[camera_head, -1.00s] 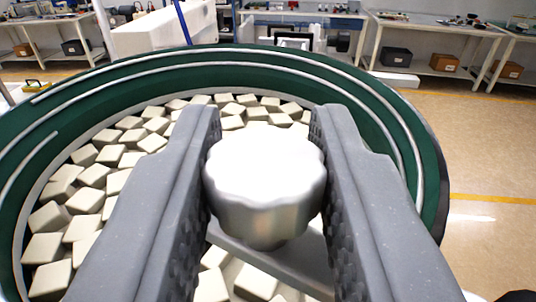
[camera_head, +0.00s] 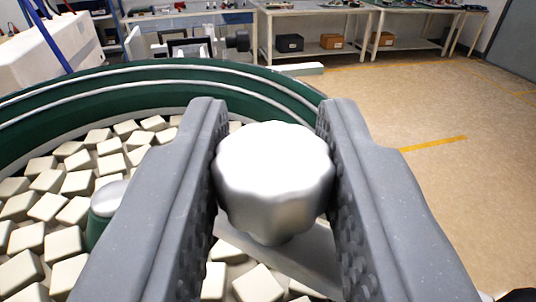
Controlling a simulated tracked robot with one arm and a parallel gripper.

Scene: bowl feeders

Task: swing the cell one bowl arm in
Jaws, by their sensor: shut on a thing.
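My gripper (camera_head: 272,165) fills the middle of the view, with one grey finger on each side of a silver scalloped knob (camera_head: 274,178). The fingers are shut on the knob. A flat grey arm (camera_head: 285,255) shows below the knob and runs toward the lower right, partly hidden by the right finger. The knob and arm are above the green bowl (camera_head: 150,85), near its right side. The bowl holds many pale square blocks (camera_head: 45,207).
A green post with a silver top (camera_head: 108,198) stands among the blocks at left. A white machine body (camera_head: 45,50) is behind the bowl. Workbenches (camera_head: 315,12) with boxes line the back. Open tan floor (camera_head: 455,190) lies to the right.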

